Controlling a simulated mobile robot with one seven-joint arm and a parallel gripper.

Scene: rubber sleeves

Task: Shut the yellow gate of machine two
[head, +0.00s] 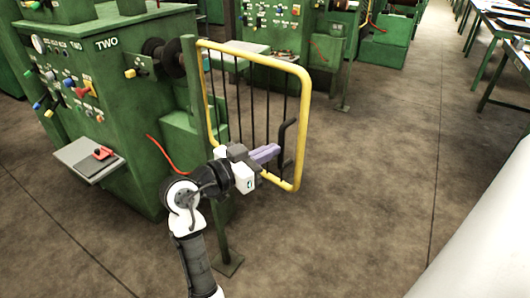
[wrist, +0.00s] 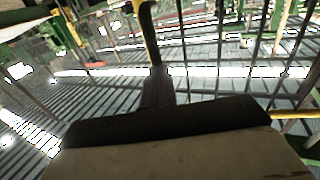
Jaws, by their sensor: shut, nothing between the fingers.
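The yellow gate (head: 304,110) of machine two (head: 105,110) is a tubular frame with thin black vertical bars. It hangs from a green post and stands swung out from the machine over the open floor. A black handle (head: 283,140) is on its free side. My gripper (head: 277,149) is in front of the gate's lower part, its purple fingers shut and pointing right, close to the handle. I cannot tell whether they touch it.
A green post with a foot plate (head: 228,263) stands right beside my arm. A red cable (head: 167,155) hangs by the machine. Another green machine (head: 270,30) is behind the gate. Brown floor (head: 385,150) to the right is clear, with tables at far right.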

